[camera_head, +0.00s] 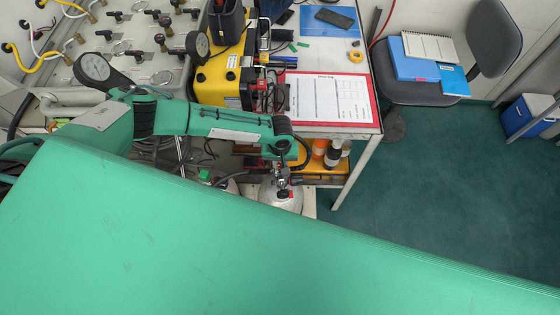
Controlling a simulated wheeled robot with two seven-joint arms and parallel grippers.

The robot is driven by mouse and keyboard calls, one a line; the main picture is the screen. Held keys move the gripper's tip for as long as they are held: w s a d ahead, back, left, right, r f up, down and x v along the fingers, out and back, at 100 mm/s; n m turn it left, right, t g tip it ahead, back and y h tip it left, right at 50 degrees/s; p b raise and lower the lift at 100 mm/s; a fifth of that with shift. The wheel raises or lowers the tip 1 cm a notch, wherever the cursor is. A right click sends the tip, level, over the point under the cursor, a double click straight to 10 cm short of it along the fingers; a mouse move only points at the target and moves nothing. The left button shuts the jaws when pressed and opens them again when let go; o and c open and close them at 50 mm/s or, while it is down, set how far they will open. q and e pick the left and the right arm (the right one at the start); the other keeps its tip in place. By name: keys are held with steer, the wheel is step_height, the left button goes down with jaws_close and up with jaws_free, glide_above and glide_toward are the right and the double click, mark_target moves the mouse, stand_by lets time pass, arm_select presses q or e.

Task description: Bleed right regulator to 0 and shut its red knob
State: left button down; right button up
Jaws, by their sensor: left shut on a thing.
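A silver cylinder (281,201) stands below the table's left end with a small regulator and valve on top. A small red part (289,193) shows there, partly hidden. My left gripper (283,178) reaches down over this valve at the end of my teal arm. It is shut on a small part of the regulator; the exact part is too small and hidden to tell. A second cylinder with a green knob (205,174) stands to the left, mostly hidden. No gauge reading is legible. My right gripper is not in view.
The panel with black knobs and yellow and white hoses (125,45) is at upper left. A yellow case (222,80) and a red-framed sheet (330,98) lie at the table. Orange and dark bottles (333,153) stand close right of the cylinder.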

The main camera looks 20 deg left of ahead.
arm_select(q)
steer(key=m+p, duration=0.1)
steer(key=m, duration=0.1)
steer(key=shift+s+m+p, duration=0.1)
steer(key=shift+m+p, duration=0.25)
steer(key=shift+m, duration=0.05)
steer(key=m, duration=0.2)
steer(key=shift+m, duration=0.4)
steer(key=m, duration=0.3)
steer(key=shift+m+p, duration=0.3)
steer(key=shift+m, duration=0.1)
steer(key=m, duration=0.8)
steer(key=shift+m, duration=0.6)
